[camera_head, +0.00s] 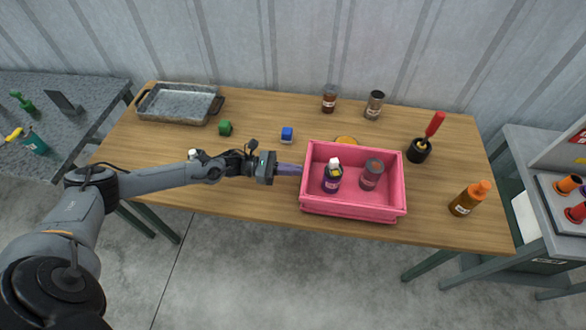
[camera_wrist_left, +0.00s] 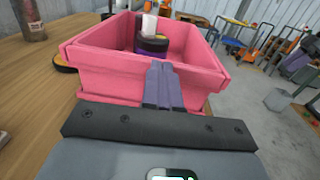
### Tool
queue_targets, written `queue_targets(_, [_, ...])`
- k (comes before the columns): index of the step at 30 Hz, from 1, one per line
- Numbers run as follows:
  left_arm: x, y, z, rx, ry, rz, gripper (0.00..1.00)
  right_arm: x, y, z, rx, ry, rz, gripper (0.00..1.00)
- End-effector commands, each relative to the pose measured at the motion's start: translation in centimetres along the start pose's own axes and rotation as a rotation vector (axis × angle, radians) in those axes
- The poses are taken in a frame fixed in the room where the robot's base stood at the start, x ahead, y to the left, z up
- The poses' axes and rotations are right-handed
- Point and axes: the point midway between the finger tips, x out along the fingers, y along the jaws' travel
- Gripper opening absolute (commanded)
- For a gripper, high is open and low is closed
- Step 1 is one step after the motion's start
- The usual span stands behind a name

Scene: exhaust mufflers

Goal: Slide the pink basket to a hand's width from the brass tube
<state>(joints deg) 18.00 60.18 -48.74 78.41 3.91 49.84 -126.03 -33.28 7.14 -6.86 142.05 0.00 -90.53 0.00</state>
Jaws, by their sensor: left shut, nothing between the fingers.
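The pink basket (camera_head: 353,207) stands upright near the front edge of the table, right of centre. It holds a dark purple jar (camera_head: 332,182) with a white top and a grey-brown can (camera_head: 371,174). My left gripper (camera_head: 298,170) is shut and empty, its tips at the basket's left wall. In the left wrist view the purple fingers (camera_wrist_left: 160,68) reach to the near wall of the basket (camera_wrist_left: 110,75); contact is not certain. I cannot surely identify the brass tube. A yellow-orange item (camera_head: 345,139) behind the basket is mostly hidden. My right gripper is out of view.
On the wooden table (camera_head: 250,210) a brown bottle (camera_head: 328,101) and a grey-brown can (camera_head: 374,105) stand at the back.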

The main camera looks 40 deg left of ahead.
Motion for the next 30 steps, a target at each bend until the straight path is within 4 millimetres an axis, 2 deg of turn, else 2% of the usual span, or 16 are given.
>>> queue_targets(11, [0.2,0.0,-0.1,0.0,0.0,0.0,0.0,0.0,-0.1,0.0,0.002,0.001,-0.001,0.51])
queue_targets(14, [1.0,0.0,-0.3,0.001,-0.002,-0.001,0.0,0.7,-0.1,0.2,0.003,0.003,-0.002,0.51])
queue_targets(17, [3.1,0.0,-0.6,0.002,-0.005,-0.002,0.0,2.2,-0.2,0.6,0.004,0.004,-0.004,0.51])
queue_targets(24, [9.8,0.0,-0.6,0.003,-0.005,-0.002,0.0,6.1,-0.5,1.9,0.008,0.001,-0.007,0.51])
queue_targets(27, [11.7,0.0,-0.5,0.001,-0.003,-0.002,0.0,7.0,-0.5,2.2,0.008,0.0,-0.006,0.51])
queue_targets(30, [12.7,0.1,-0.2,0.001,-0.001,0.001,0.0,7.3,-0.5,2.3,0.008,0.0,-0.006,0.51])
